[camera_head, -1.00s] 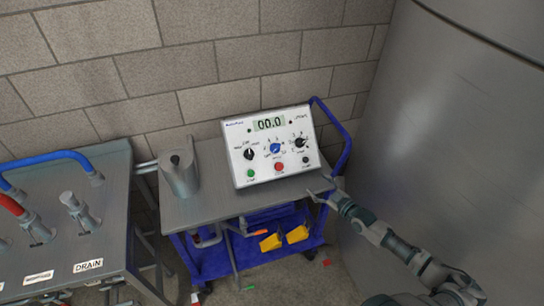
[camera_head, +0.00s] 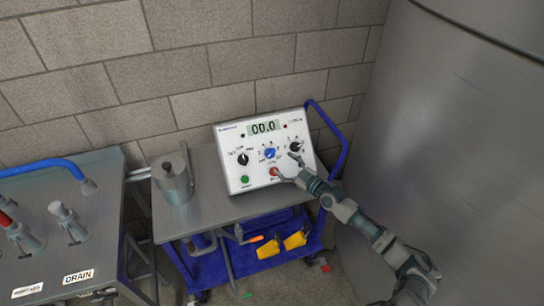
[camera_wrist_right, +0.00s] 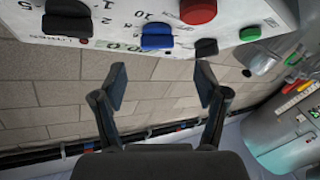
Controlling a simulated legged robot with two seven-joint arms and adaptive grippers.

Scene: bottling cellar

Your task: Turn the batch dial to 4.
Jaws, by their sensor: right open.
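The white control panel (camera_head: 229,166) stands tilted on the cart. It carries a blue dial (camera_head: 270,153) between a left black knob (camera_head: 243,159) and a right black knob (camera_head: 296,146). The labels are too small for me to tell which is the batch dial, or its setting. My right gripper (camera_head: 284,167) is in front of the panel, below and right of the blue dial. In the right wrist view it is open and empty (camera_wrist_right: 160,78), with the blue dial (camera_wrist_right: 157,37) roughly in line with the gap between its fingers, apart from them. My left gripper is out of view.
The display (camera_head: 264,128) reads 00.0. A red button (camera_head: 274,171) and a green button (camera_head: 245,180) sit low on the panel. A metal canister (camera_head: 174,182) stands left on the cart (camera_head: 207,212). A large tank (camera_head: 440,130) is at right.

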